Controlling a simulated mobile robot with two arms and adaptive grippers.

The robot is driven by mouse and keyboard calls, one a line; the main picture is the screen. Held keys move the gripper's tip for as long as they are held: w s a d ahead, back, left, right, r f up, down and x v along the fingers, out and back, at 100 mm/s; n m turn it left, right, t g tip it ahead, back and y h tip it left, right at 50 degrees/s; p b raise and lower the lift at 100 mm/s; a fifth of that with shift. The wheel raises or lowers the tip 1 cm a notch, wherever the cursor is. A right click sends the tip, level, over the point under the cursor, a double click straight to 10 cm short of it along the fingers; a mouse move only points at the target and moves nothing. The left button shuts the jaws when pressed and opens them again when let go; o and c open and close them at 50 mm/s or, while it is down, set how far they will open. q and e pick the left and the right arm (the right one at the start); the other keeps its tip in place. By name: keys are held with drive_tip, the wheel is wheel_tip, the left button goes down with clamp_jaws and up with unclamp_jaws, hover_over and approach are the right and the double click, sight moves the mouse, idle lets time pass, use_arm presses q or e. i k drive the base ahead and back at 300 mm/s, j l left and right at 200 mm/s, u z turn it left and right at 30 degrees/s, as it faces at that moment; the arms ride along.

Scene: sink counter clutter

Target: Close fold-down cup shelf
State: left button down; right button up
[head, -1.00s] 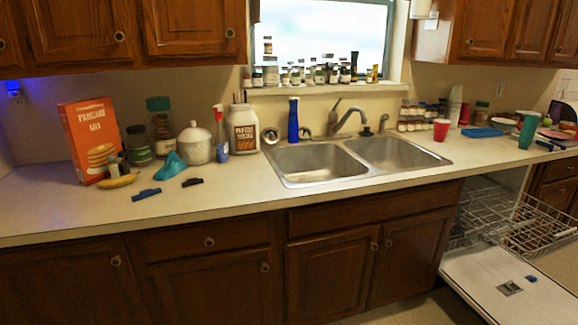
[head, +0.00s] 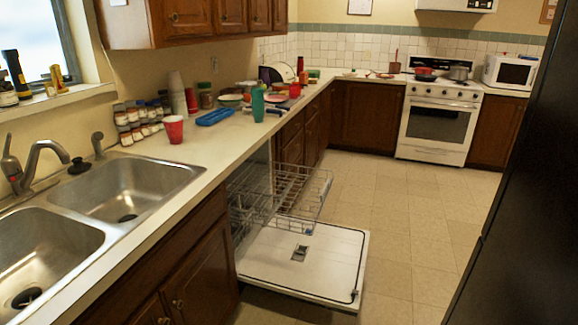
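The dishwasher under the counter stands open, with its white door (head: 335,262) folded flat near the floor. A wire rack (head: 305,190) is pulled out above the door. More wire rack (head: 245,205) shows at the dishwasher's opening. The racks look empty. The fold-down cup shelf cannot be told apart from the rack wires at this distance. Neither of my grippers is in view.
The sink (head: 135,190) is at left. A red cup (head: 173,129), a blue tray (head: 215,117) and a teal tumbler (head: 258,105) stand on the counter. Open tiled floor (head: 415,215) lies right of the dishwasher. A tall dark surface (head: 530,200) edges the right side.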

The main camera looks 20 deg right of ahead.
sight(233, 188)
drive_tip(key=i+l+z, duration=0.55)
drive_tip(key=i+z, duration=0.75)
drive_tip(key=i+j+z, duration=0.1)
drive_tip(key=i+z, duration=0.35)
drive_tip(key=u, duration=0.45)
drive_tip(key=i+u, duration=0.1)
drive_tip(key=u, duration=0.3)
drive_tip(key=l+u, duration=0.1)
drive_tip(key=u, duration=0.8)
drive_tip(key=i+l+u, duration=0.1)
drive_tip(key=u, duration=0.3)
